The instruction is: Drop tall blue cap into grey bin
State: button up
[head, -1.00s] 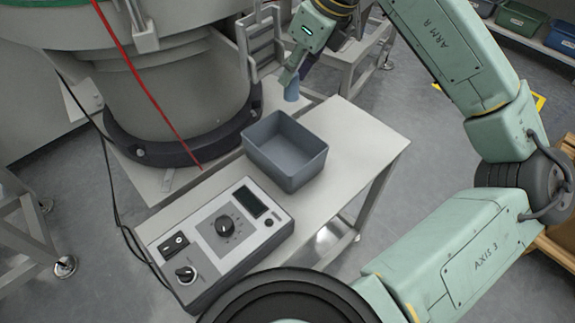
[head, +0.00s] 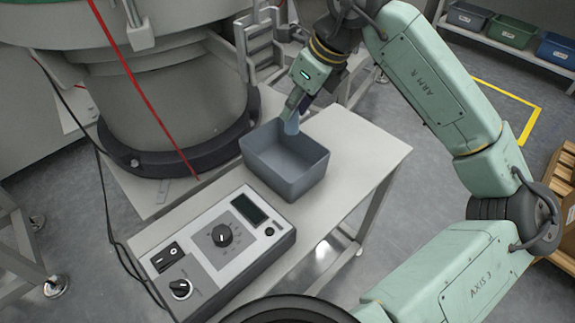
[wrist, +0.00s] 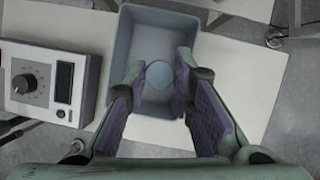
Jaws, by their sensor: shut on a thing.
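The tall blue cap (head: 291,126) is light blue and hangs from my gripper (head: 292,110) in the head view, in front of the bin's far rim. My gripper is shut on it. In the wrist view the cap (wrist: 158,74) shows as a round blue end between the two purple-padded fingers, against the bin's interior. The grey bin (head: 300,183) is an open blue-grey box on the pale table; its rim also shows in the wrist view (wrist: 123,45). The cap's upper part is hidden by the fingers, and its exact height over the bin is unclear.
A control box (head: 215,250) with knobs and a screen sits on the table (head: 370,150), near-left of the bin. A large round machine (head: 180,90) stands to the left with a red cable. Clear tabletop lies right of the bin. Coloured bins (head: 513,30) stand on a far shelf.

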jog(key=o, duration=0.8)
jog(key=shift+o, duration=0.2)
jog(key=v, duration=1.2)
jog(key=shift+s+d, duration=0.1)
jog(key=shift+s, duration=0.05)
